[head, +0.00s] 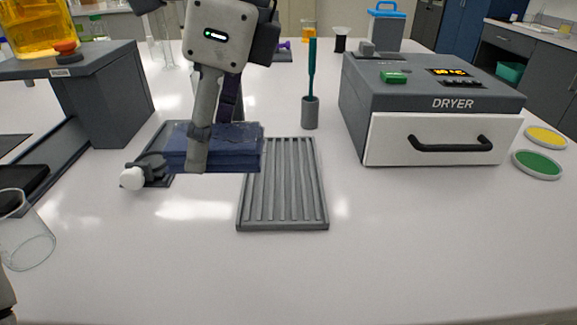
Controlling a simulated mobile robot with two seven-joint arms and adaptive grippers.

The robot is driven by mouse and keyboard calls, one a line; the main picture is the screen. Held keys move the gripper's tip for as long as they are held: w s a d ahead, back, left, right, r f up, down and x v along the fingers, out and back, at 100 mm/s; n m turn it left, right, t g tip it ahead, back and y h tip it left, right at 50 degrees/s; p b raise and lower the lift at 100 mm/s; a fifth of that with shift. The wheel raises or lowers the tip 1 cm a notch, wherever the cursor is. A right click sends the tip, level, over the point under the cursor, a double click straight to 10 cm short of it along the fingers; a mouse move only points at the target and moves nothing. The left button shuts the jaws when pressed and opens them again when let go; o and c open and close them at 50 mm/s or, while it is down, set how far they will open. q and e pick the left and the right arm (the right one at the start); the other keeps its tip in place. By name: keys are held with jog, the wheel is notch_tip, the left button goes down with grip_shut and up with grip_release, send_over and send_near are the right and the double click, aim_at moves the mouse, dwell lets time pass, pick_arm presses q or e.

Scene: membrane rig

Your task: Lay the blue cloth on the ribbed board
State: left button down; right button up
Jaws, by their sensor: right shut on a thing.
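The blue cloth (240,150), a folded dark-blue stack, is held in my right gripper (200,150), which comes down from the top of the head view. One grey finger crosses the cloth's front; the other is mostly hidden behind. The ribbed grey board (285,195) lies flat on the white table, to the right of and nearer than the cloth. In the picture the cloth's right end overlaps the board's far left corner; I cannot tell its exact height above the table. The ribs in view are bare.
A dark plate with a white knob (132,179) lies partly behind the cloth. The dryer (433,138) stands right of the board, and a holder with a teal tool (311,112) behind it. A glass beaker (25,240) is at left. The front table is clear.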

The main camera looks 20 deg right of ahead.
jog(key=w+d+f, duration=0.4)
jog(key=w+d, duration=0.1)
jog(key=d, duration=0.1)
send_over(271, 182)
jog(key=f, duration=0.5)
jog(key=shift+s+d, duration=0.3)
jog(key=shift+d, duration=0.05)
notch_tip(271, 182, down, 3)
jog(key=shift+w+d, duration=0.1)
jog(key=shift+d, duration=0.05)
jog(key=shift+f, duration=0.25)
jog(key=o, duration=1.6)
jog(key=shift+f, duration=0.15)
jog(key=shift+c, duration=0.2)
jog(key=v, duration=1.2)
